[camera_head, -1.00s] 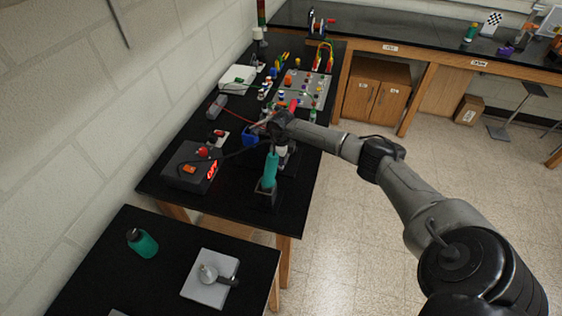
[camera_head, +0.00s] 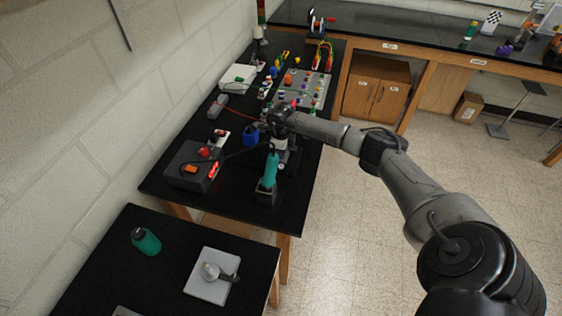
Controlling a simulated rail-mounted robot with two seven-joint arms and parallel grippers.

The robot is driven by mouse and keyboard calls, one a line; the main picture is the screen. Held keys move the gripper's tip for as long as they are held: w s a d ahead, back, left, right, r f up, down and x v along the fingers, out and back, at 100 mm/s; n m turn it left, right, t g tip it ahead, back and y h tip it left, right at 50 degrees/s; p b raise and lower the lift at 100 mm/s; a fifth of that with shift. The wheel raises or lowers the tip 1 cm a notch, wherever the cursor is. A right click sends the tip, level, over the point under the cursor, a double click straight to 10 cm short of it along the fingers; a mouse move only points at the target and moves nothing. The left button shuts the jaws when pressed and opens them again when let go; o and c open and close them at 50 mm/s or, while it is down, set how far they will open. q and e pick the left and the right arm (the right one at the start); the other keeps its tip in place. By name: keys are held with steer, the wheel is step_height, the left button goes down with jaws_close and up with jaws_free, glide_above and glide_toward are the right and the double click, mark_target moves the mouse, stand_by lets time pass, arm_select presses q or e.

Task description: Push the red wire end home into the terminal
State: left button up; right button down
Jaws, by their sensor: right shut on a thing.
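My right arm reaches in from the right over the dark bench. My right gripper (camera_head: 274,122) is small and mostly hidden by its own wrist. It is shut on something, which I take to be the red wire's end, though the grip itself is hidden. The red wire (camera_head: 238,116) runs across the bench from the left toward the gripper. A grey board (camera_head: 318,90) with several coloured terminals lies just beyond the gripper. I cannot tell which terminal is meant or whether the wire end touches one. My left gripper is not in view.
A dark power supply box (camera_head: 188,168) with a red display stands at the left. A blue cup (camera_head: 250,138) is beside the gripper. A teal-handled tool (camera_head: 271,172) stands in a holder in front. A white box (camera_head: 239,76) sits by the wall.

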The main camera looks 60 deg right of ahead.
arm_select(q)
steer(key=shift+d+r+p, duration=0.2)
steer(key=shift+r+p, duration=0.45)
arm_select(e)
steer(key=w+a+r+n+p, duration=0.2)
steer(key=a+r+n, duration=0.5)
steer(key=a, duration=0.4)
steer(key=w+a+r+n+p, duration=0.1)
steer(key=w+a+r+n, duration=0.1)
steer(key=a+r+n, duration=0.6)
arm_select(q)
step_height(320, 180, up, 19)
steer(key=p, duration=1.6)
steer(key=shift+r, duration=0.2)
arm_select(e)
steer(key=s+a+r+n, duration=0.5)
steer(key=s+a+n, duration=0.4)
steer(key=s+a+r+n, duration=0.5)
steer(key=s+a+n, duration=0.4)
steer(key=a, duration=0.1)
steer(key=shift+s+r, duration=0.25)
steer(key=shift+s, duration=0.05)
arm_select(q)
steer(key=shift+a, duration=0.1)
arm_select(e)
steer(key=shift+w+d, duration=0.1)
